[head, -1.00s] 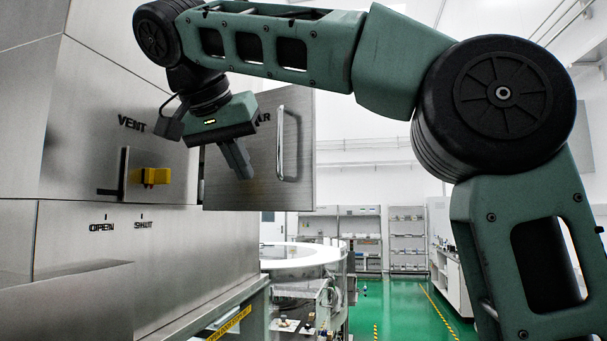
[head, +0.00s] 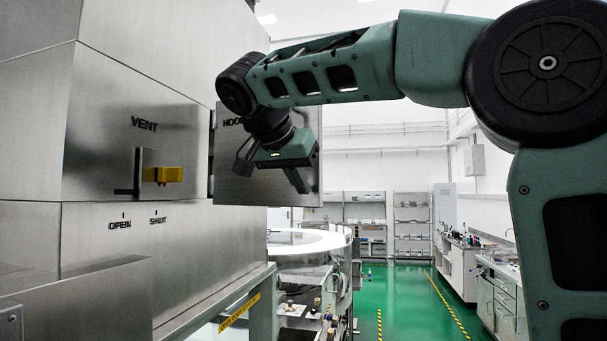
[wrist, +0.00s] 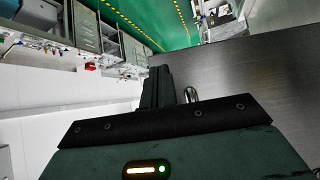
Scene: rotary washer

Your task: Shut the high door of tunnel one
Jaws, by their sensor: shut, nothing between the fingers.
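The high door (head: 236,184) is a flat grey metal panel standing open, swung out from the right side of the steel housing. Its lettering begins "HOO"; my arm hides the rest. My gripper (head: 300,184) is shut and empty, in front of the door's right part near its free edge. I cannot tell whether the fingers touch the door. The handle is not clear in the head view.
A round white-rimmed table (head: 310,241) stands beyond the door. Green floor (head: 395,300) is free at the right, beside a bench (head: 497,300).

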